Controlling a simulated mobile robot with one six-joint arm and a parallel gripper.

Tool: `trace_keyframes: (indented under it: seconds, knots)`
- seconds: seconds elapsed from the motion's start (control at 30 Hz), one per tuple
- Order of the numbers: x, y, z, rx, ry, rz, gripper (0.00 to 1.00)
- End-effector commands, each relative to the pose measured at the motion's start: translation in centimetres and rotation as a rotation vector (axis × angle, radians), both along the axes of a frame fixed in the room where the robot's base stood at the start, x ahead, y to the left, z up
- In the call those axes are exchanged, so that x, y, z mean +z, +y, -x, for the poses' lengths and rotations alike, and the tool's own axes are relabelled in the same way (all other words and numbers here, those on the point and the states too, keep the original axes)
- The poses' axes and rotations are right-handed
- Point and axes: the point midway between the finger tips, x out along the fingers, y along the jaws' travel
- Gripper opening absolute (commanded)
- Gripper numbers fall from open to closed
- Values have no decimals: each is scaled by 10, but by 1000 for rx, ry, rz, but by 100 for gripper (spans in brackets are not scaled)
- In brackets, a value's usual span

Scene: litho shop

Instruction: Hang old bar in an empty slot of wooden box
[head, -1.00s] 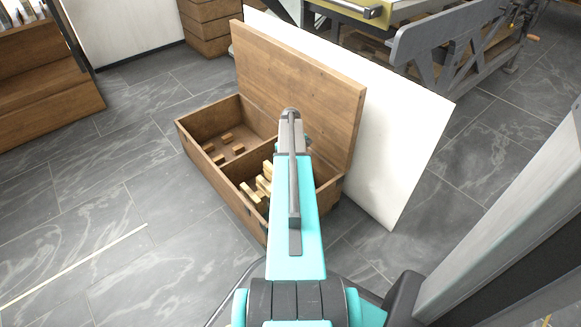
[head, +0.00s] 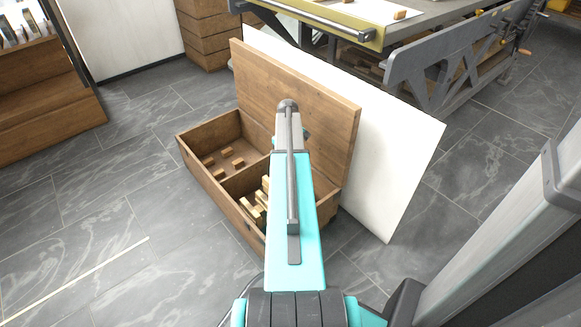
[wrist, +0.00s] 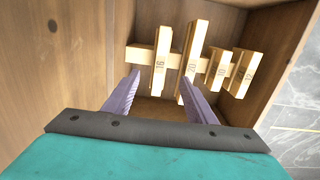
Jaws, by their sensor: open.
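The open wooden box (head: 205,190) stands on the floor with its lid raised behind it. Its left compartment holds several small wooden blocks (head: 209,161) on its floor. Its right compartment holds several pale wooden bars (head: 250,205), partly hidden by my arm. In the wrist view, numbered bars (wrist: 191,60) sit side by side across a pale cross rail (wrist: 140,56); 16 and 20 are readable. I cannot tell which bar is the old one. My gripper (wrist: 160,90) is open and empty, its fingers pointing into the box below the bars. In the head view my arm hides it.
A white panel (head: 395,175) leans behind the box lid. A grey-framed worktable (head: 450,60) with a small wooden block (head: 400,14) on top stands at the back right. A wooden rack (head: 45,105) is at the left. The tiled floor left of the box is clear.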

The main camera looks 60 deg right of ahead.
Motion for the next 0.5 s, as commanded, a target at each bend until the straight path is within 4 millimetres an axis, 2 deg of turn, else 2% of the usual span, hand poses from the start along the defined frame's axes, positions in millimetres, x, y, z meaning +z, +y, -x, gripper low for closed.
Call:
trace_keyframes:
  seconds: [0.03,0.2,0.5]
  knots:
    - [10,0,-1,0,-1,1,51]
    - [23,0,-1,0,0,0,51]
    - [27,0,-2,0,0,0,51]
